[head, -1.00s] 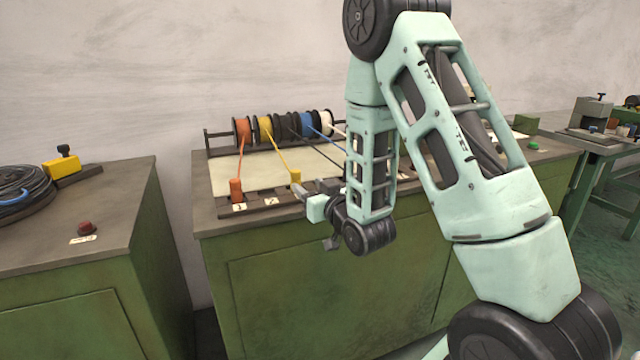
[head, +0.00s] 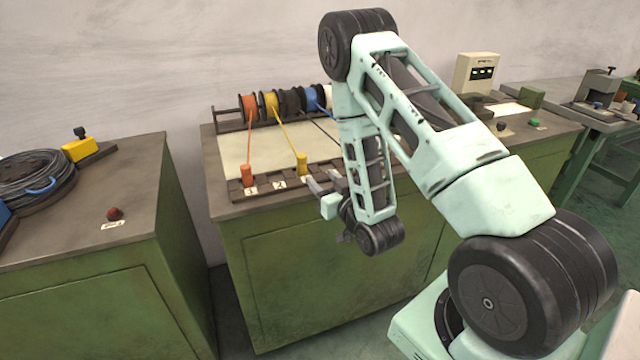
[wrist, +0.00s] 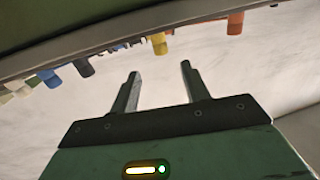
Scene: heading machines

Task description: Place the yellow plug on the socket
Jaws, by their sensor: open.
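The yellow plug (head: 302,163) stands roughly upright at the bench's front strip, with a yellow cord running back to its spool. It also shows in the wrist view (wrist: 160,45), upside down, beyond my fingertips. The socket strip (head: 266,187) carries number labels; the plug stands right of label 2. I cannot tell whether it is fully seated. My gripper (head: 323,181) is open and empty, in front and slightly right of the plug, apart from it. In the wrist view both fingers (wrist: 160,72) are spread with nothing between them.
An orange plug (head: 248,175) stands left at label 1. In the wrist view, dark (wrist: 84,67) and blue (wrist: 49,78) plugs stand on the other side. Cord spools (head: 270,103) line the bench back. A left bench (head: 70,225) holds a red button (head: 114,213).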

